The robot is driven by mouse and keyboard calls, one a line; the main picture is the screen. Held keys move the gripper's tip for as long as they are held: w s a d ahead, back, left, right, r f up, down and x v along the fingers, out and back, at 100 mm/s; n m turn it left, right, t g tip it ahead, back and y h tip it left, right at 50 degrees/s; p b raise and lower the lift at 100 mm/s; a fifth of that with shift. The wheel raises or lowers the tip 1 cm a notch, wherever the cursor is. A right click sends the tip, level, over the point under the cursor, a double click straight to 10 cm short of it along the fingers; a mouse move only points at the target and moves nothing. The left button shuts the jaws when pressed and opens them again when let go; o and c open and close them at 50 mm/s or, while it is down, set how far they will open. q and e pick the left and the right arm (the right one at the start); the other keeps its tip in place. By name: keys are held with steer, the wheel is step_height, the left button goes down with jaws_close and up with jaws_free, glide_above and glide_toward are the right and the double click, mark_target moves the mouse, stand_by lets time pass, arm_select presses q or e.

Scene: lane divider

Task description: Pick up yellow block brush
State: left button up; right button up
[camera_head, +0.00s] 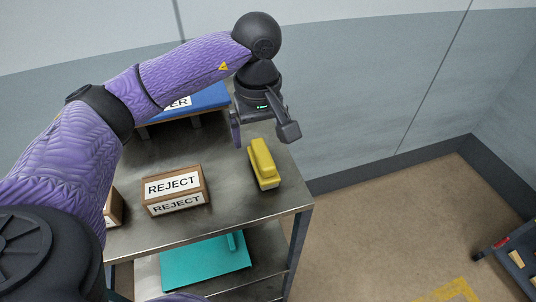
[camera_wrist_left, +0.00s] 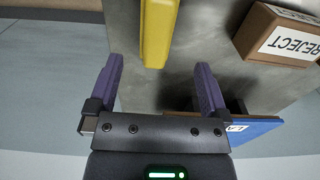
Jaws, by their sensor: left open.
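The yellow block brush (camera_head: 263,164) lies on the metal table top near its right edge in the head view. In the left wrist view the yellow brush (camera_wrist_left: 157,32) shows at the top, with its far end cut off by the frame. My left gripper (camera_head: 266,136) is open and empty, just behind the brush and above the table. In the left wrist view its two purple fingers (camera_wrist_left: 156,88) are apart, with the brush's near end ahead of the gap and no contact visible. My right gripper is not in view.
A wooden REJECT block (camera_head: 175,190) stands on the table (camera_head: 226,204) left of the brush. A blue-topped item (camera_head: 208,98) is behind it, partly hidden by my left arm. A teal item (camera_head: 205,266) lies on the lower shelf.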

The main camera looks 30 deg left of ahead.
mark_target(263, 163)
arm_select(q)
steer(key=f, duration=0.7)
steer(key=shift+s+d+f, duration=0.1)
steer(key=shift+d+f, duration=0.3)
jaws_close()
step_height(263, 163, up, 10)
steer(key=shift+r+p, duration=0.1)
steer(key=shift+p, duration=0.2)
